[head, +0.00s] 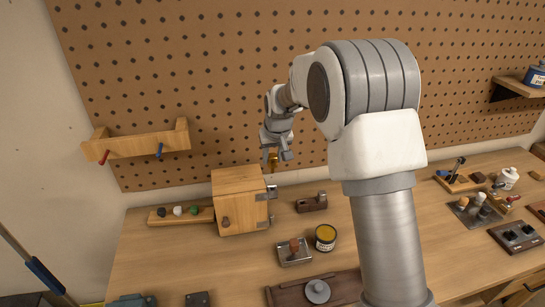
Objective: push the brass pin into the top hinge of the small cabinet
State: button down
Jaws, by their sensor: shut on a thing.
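The small wooden cabinet (238,203) stands on the workbench left of centre, its knobbed door facing front. The top hinge (271,191) is a grey metal piece at the cabinet's upper right edge. A lower hinge (264,224) shows below it. My gripper (277,156) is above and slightly right of the hinge, pointing down. It is shut on the brass pin (273,160), a small yellow piece at the fingers. The pin appears to be apart from the hinge, above it. Its lower tip is too small to make out clearly.
A brown block (312,203) lies right of the cabinet. A yellow tin (325,237) and a small metal tray (294,251) are in front. A strip with knobs (180,214) is at left. The pegboard (220,100) rises behind. Some bench around the cabinet is bare.

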aim_at(273, 167)
jog(key=shift+f+b, duration=1.75)
jog(key=shift+f, duration=0.85)
jog(key=shift+f+b, duration=2)
jog(key=shift+f, duration=0.05)
jog(key=shift+c, duration=2.2)
grip_release()
jog(key=shift+r, duration=0.15)
jog(key=v, duration=1.7)
jog(key=shift+b, duration=0.4)
jog(key=shift+s+r, duration=0.1)
